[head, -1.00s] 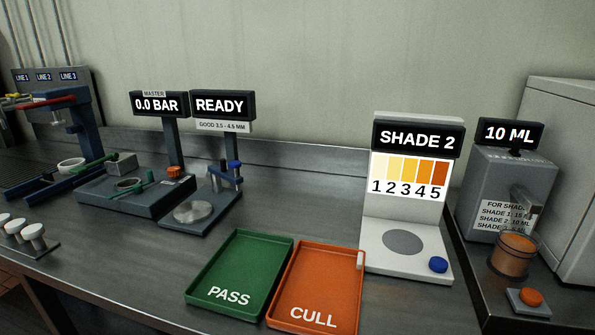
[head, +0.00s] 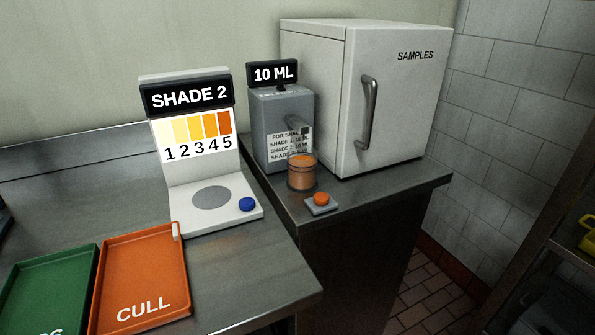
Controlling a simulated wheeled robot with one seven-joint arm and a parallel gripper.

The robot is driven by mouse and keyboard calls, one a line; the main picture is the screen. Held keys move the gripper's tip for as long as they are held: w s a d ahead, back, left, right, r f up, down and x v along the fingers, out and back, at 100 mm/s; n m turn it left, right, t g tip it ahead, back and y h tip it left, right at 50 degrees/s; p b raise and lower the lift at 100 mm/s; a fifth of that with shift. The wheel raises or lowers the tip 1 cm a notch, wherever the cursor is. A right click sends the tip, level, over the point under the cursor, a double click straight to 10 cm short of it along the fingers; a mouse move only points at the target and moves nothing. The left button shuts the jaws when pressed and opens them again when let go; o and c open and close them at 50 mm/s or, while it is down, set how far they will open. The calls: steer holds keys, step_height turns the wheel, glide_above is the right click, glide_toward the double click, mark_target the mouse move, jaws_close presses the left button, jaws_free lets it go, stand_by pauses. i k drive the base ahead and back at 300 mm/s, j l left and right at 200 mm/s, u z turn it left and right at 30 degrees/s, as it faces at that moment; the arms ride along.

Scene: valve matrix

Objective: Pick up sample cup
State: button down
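The sample cup (head: 302,175) is a clear cup with orange-brown contents. It stands upright in front of the grey dispenser (head: 270,108), under or close to its spout, on the right-hand counter. The dispenser's display (head: 273,74) reads 10 ML, and its front label is partly hidden by the spout and cup. My gripper is not in view.
The white SAMPLES cabinet (head: 408,105) stands behind, door shut. The SHADE 2 reader (head: 186,97) is left, its round plate empty. The CULL tray (head: 142,282) and PASS tray (head: 45,303) look empty.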

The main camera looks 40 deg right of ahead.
mark_target(302, 164)
steer(key=i+j+z, duration=0.15)
steer(key=j+z, duration=0.15)
steer(key=i+j+z, duration=0.25)
steer(key=j, duration=0.15)
steer(key=j+z, duration=0.6)
steer(key=j, duration=0.15)
